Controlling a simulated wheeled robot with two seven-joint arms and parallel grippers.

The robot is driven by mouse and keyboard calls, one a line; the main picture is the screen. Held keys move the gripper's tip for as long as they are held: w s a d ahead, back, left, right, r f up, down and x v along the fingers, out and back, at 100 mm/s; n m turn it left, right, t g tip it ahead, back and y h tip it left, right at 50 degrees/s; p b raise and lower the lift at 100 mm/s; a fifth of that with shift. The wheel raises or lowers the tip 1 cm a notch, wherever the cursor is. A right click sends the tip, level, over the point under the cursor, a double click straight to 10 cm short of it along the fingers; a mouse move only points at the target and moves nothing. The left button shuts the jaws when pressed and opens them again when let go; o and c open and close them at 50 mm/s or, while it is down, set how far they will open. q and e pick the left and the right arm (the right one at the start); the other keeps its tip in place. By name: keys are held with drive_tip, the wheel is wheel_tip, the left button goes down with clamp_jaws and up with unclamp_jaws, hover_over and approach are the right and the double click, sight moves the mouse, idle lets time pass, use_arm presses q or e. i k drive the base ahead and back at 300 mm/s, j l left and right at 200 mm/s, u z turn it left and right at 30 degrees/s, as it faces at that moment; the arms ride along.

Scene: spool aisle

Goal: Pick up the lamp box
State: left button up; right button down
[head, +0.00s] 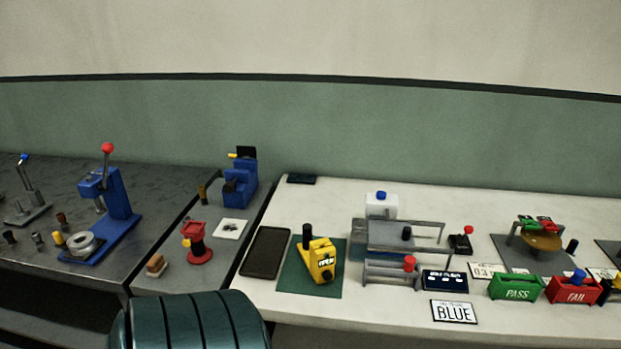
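I cannot pick out a lamp box for certain in the head view. A small black box with a red knob (460,243) stands on the white table, right of the grey metal frames. A dark blue panel with light marks (445,281) lies nearer the front edge. I cannot tell whether either is the lamp box. Neither of my grippers shows in this view.
The white table (385,324) also holds a yellow device (321,262), a dark tray (265,252), a green PASS bin (516,287) and a red FAIL bin (572,291). Blue presses stand on the grey benches at left. A teal ribbed rounded shape (190,325) fills the bottom left.

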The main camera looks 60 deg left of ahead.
sight(320, 255)
drive_tip(key=u, duration=1.95)
drive_tip(key=j+z, duration=0.1)
